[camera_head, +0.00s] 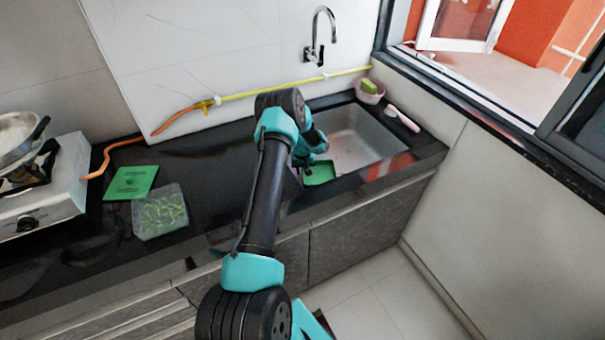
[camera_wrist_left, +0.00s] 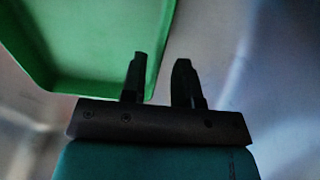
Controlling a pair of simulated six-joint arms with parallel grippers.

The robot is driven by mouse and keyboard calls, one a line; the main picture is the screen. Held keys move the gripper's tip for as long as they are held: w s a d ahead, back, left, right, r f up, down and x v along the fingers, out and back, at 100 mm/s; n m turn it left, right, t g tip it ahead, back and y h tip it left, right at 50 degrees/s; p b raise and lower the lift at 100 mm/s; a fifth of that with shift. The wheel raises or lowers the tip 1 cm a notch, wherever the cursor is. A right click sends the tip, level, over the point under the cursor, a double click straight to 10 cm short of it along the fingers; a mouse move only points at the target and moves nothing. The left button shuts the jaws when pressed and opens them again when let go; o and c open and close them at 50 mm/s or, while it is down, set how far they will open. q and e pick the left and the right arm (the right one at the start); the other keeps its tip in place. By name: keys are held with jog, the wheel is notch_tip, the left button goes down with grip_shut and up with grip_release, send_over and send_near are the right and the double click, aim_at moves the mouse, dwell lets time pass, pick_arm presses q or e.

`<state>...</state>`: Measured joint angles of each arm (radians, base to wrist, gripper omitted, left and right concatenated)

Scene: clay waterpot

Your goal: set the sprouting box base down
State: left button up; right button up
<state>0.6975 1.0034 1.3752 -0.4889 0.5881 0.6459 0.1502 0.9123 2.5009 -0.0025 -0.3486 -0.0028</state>
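The green sprouting box base (camera_head: 321,174) is in the sink, near its front left side. It also shows in the left wrist view (camera_wrist_left: 95,45), where one corner and a side wall lie by my fingers. My left gripper (camera_wrist_left: 160,75) has its two fingers apart, with the green rim running between them. A gap shows beside the rim, so the fingers look open around it. In the head view my left arm hides the gripper's fingers and part of the base. My right gripper is not in view.
The steel sink (camera_head: 352,138) sits below a tap (camera_head: 318,40). A clear tray of green sprouts (camera_head: 160,211) and a flat green piece (camera_head: 131,183) lie on the dark counter.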

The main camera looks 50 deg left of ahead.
pick_arm(q)
notch_tip(320, 180, up, 10)
dwell(0.4)
dwell(0.3)
